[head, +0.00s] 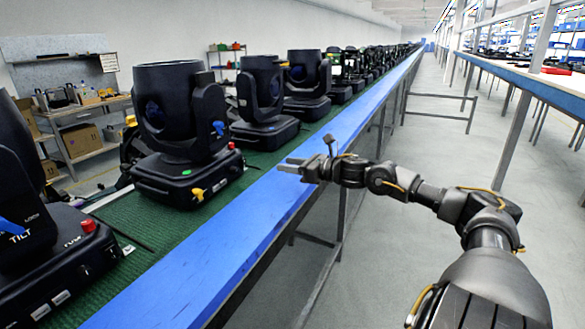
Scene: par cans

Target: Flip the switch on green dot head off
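The green dot head is a black moving-head light (168,105) on a wide black base, standing upright on the green belt left of centre. A small green dot (186,172) shows on its base. On the base side facing me are a yellow part (197,194) and, farther right, a small red part (231,146); I cannot tell which is the switch or its position. My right gripper (287,165) is to the right of this head, over the blue rail and apart from the head. Its two fingers point left with a gap between them, holding nothing. My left gripper is out of view.
Another black head (55,250) with a red part stands nearer at left, and more heads (262,100) line the green belt (125,212) beyond. A blue rail (225,232) edges the belt. The grey aisle floor lies right, with shelving (540,80) beyond.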

